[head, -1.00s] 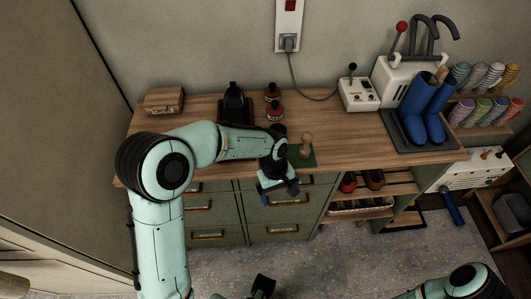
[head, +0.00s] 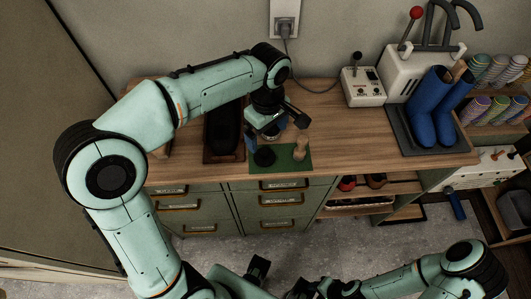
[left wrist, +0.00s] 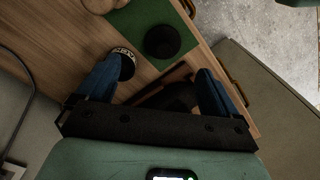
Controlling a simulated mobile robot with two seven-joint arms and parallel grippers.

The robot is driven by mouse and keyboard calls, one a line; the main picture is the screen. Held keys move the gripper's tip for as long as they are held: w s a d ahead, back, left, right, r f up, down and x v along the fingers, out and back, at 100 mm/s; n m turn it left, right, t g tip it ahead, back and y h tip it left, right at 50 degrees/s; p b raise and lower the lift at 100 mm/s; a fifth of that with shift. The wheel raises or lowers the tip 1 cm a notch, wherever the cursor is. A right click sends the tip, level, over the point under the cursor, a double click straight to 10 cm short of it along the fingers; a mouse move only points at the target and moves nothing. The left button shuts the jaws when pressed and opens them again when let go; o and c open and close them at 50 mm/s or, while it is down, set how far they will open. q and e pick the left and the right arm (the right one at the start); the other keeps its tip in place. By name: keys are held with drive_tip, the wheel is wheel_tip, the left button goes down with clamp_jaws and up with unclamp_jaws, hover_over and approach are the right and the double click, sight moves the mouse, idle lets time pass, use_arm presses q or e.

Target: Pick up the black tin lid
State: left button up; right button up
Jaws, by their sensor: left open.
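In the left wrist view a dark round lid with pale lettering (left wrist: 126,55), which looks like the black tin lid, sits beside the tip of the left-hand finger and is partly covered by it. In the head view my gripper hides it. My left gripper (head: 275,134) is open, pointing down over the bench near the green mat. In the left wrist view its blue fingers (left wrist: 160,66) stand wide apart with nothing held between them. My right arm's dark end shows low in the head view; its jaw opening is unclear.
A dark round pot (head: 264,157) and a wooden knobbed piece (head: 301,148) stand on the green mat (head: 284,166). A dark shoe-like object on a wooden base (head: 209,156) lies left of it. A white control box (head: 362,87) and blue boots (head: 424,110) stand right.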

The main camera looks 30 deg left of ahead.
sight(265, 151)
use_arm(q)
wheel_tip(265, 151, down, 4)
drive_tip(key=shift+f, duration=0.1)
drive_tip(key=f, duration=0.3)
drive_tip(key=f+b, duration=0.1)
drive_tip(key=f, duration=0.1)
drive_tip(key=shift+s+a, duration=0.2)
drive_tip(key=shift+s, duration=0.1)
drive_tip(key=c, duration=1.1)
